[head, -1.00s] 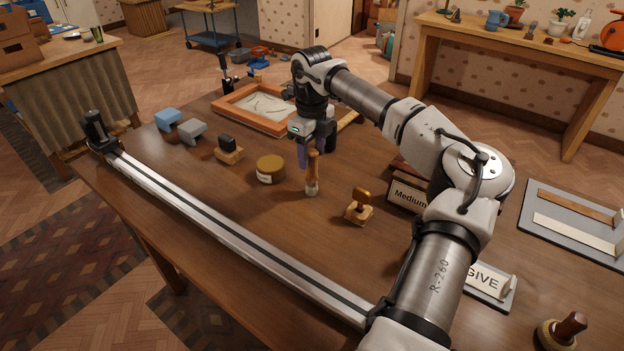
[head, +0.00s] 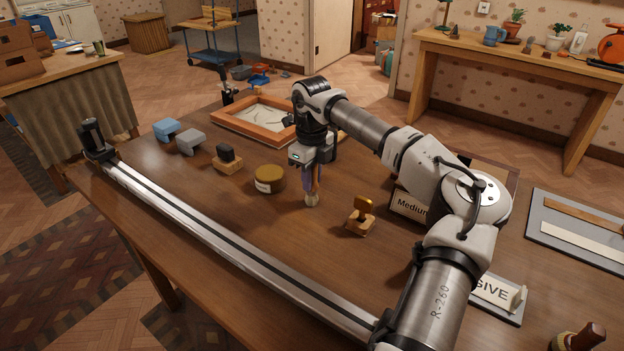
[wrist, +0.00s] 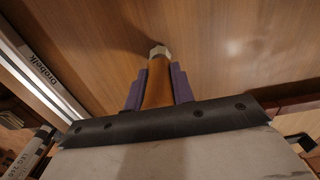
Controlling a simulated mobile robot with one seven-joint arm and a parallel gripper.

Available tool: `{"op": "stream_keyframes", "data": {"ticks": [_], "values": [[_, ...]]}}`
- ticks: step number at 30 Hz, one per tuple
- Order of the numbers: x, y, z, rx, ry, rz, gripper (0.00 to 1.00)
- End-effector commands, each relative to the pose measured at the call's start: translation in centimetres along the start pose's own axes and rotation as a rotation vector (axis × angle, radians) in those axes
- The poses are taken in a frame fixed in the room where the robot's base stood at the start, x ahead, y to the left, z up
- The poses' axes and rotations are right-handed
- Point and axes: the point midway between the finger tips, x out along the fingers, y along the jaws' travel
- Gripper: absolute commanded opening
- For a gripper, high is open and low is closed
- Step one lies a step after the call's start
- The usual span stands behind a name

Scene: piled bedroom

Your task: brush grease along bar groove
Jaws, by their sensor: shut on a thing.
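My gripper (head: 312,182) is shut on the wooden handle of a brush (head: 312,199), which hangs upright with its pale bristle end down, over or at the tabletop; I cannot tell if it touches. In the wrist view the brush (wrist: 158,84) sits between the purple fingers. The long metal bar (head: 220,238) with a dark groove (head: 240,248) runs along the table's front left edge, apart from the brush. A round tin with a brown top (head: 269,178) stands just left of the brush; whether it holds grease is not clear.
A stamp on a wooden block (head: 361,216) stands right of the brush. A black block on wood (head: 227,158), grey (head: 190,141) and blue (head: 166,129) blocks lie left. A framed tray (head: 228,121) is behind. The table between tin and bar is clear.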

Motion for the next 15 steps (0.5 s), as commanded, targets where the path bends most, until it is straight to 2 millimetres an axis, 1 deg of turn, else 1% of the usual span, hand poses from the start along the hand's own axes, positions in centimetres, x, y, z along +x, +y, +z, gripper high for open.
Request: {"op": "stream_keyframes", "data": {"ticks": [1,2,3,8,15], "values": [[0.0,0.0,0.0,0.0,0.0,0.0,0.06],[0.0,0.0,0.0,0.0,0.0,0.0,0.02],[0.0,0.0,0.0,0.0,0.0,0.0,0.0],[-0.2,0.0,0.0,0.0,0.0,0.0,0.0],[-1.9,0.0,0.0,0.0,-0.001,-0.001,0.0]]}}
